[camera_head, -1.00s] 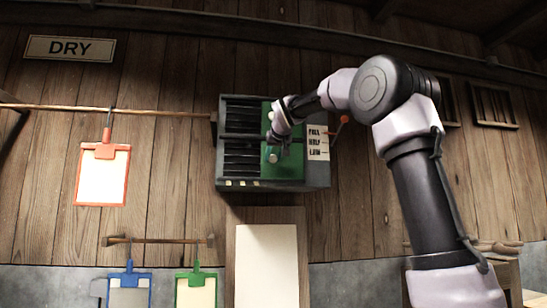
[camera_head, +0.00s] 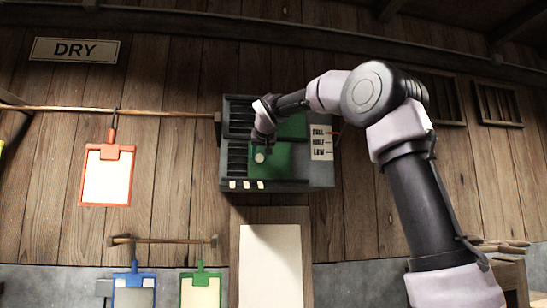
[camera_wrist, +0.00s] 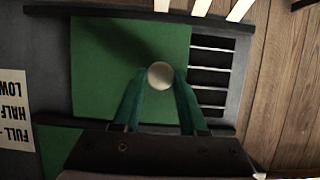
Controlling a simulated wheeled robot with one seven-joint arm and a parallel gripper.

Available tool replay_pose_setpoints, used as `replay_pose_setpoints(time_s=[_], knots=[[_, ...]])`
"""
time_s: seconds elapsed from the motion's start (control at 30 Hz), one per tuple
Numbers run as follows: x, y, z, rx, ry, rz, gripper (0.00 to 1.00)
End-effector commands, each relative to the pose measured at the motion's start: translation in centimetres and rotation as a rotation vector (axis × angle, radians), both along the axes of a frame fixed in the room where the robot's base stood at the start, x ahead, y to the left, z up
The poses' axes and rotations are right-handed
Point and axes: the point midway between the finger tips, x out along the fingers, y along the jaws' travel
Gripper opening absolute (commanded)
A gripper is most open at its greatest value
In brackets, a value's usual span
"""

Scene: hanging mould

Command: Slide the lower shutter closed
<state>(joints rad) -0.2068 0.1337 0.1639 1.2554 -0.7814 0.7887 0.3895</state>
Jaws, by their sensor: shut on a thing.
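The vent box (camera_head: 325,172) hangs on the plank wall in the head view. Its lower shutter is a green panel (camera_head: 275,160) with a pale round knob (camera_head: 260,157). The panel covers the middle and right of the lower opening. Dark slats (camera_head: 237,158) show uncovered to its left. In the wrist view, which is upside down, the shutter (camera_wrist: 105,65) fills the middle and bare slats (camera_wrist: 210,75) show at right. My gripper (camera_wrist: 159,82) is shut on the knob (camera_wrist: 160,71), one finger on each side. The upper shutter (camera_head: 293,127) sits further right, partly behind my arm.
A FULL, HALF, LOW label (camera_head: 320,142) is on the box's right. White tabs (camera_head: 246,185) line its lower edge. A pale board (camera_head: 270,265) stands below. A red-framed card (camera_head: 107,175) hangs from a rod at left. The wall between card and box is clear.

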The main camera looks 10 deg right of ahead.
Motion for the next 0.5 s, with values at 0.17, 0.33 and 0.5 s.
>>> replay_pose_setpoints(time_s=[0.17, 0.33, 0.5], knots=[[-0.1, 4.8, 0.0, 0.000, 0.000, 0.009, 0.00], [-0.1, 7.7, 0.0, 0.001, -0.001, 0.006, 0.00], [0.0, 9.1, 0.1, 0.000, -0.001, 0.003, 0.00]])
